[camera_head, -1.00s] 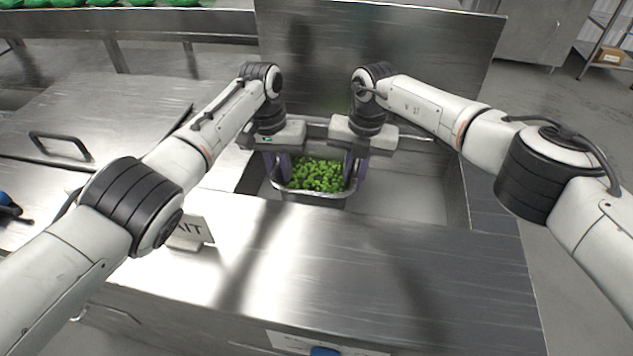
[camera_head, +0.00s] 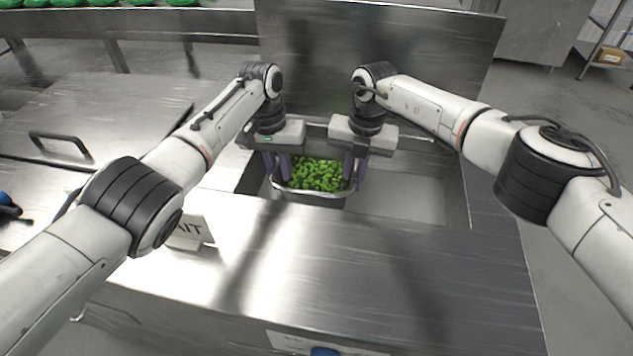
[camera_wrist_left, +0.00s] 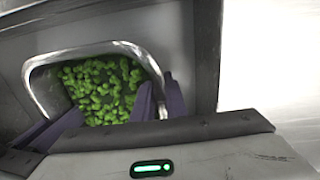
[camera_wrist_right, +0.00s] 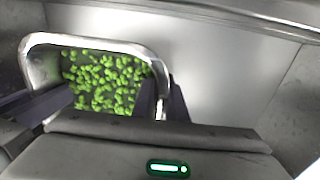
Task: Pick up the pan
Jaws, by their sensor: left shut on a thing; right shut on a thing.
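The pan (camera_head: 312,199) is a metal pan filled with green broccoli-like pieces (camera_head: 318,175). It sits inside the steel well, between my two grippers. My left gripper (camera_head: 278,178) is shut on the pan's left side, and my right gripper (camera_head: 355,176) is shut on its right side. The left wrist view shows the pan's rim (camera_wrist_left: 95,49) with the fingers at its near edge. The right wrist view shows the rim (camera_wrist_right: 85,41) in the same way. The pan's underside is hidden.
The well's empty part (camera_head: 405,197) lies right of the pan. A raised steel lid (camera_head: 400,45) stands behind. The steel counter (camera_head: 340,260) is in front, with a small sign (camera_head: 192,230) at its left. A closed lid with a black handle (camera_head: 60,143) lies further left.

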